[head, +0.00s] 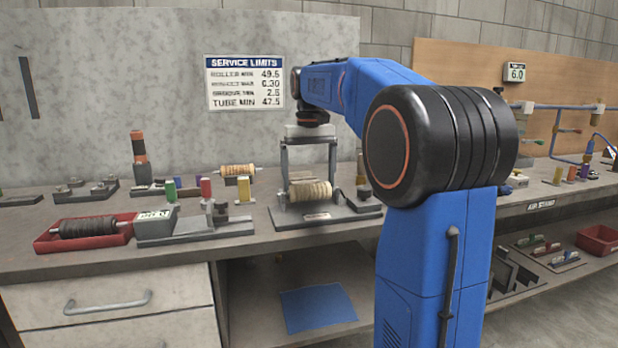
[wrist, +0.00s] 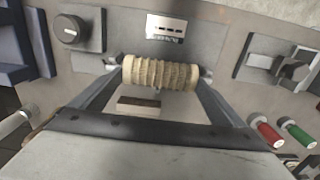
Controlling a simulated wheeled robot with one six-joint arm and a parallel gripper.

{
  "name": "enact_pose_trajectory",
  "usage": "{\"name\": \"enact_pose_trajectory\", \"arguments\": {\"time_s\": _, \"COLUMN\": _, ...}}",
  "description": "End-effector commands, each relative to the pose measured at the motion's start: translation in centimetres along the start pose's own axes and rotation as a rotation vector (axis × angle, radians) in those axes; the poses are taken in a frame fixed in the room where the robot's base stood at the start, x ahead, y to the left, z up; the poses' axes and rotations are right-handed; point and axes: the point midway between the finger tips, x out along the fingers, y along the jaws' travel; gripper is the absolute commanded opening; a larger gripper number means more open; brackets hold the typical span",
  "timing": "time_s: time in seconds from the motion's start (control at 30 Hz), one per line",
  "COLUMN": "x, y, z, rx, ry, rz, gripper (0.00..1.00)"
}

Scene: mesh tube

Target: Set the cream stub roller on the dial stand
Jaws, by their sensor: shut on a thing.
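The cream stub roller (head: 310,191) is ribbed and lies level between the two long fingers of my gripper (head: 309,188). In the wrist view the fingers of my gripper (wrist: 160,76) reach the two ends of the roller (wrist: 153,73), shut on it. Below the roller is a grey stand (head: 322,213) with a small label on its front and a dark knob at its right. In the wrist view this looks like the dial stand, with a knob (wrist: 70,29) and label (wrist: 167,27). I cannot tell whether the roller touches the stand.
A tan roller (head: 237,170) lies behind, to the left. A gauge fixture with a display (head: 155,216) and a red tray (head: 80,233) holding a dark roller stand further left. Green, red and yellow posts (head: 243,188) stand left of the roller. A limits sign (head: 246,82) hangs behind.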

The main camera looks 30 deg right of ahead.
Motion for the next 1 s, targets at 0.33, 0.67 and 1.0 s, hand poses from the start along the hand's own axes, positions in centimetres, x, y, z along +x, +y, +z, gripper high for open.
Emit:
{"name": "enact_pose_trajectory", "arguments": {"time_s": 0.33, "x": 0.1, "y": 0.0, "z": 0.0, "rx": 0.0, "ry": 0.001, "rz": 0.0, "gripper": 1.0}}
{"name": "enact_pose_trajectory", "arguments": {"time_s": 0.67, "x": -2.3, "y": 0.0, "z": -0.1, "rx": 0.0, "ry": 0.004, "rz": 0.0, "gripper": 1.0}}
{"name": "enact_pose_trajectory", "arguments": {"time_s": 1.0, "x": -9.0, "y": 0.0, "z": -0.1, "rx": 0.0, "ry": 0.003, "rz": 0.0, "gripper": 1.0}}
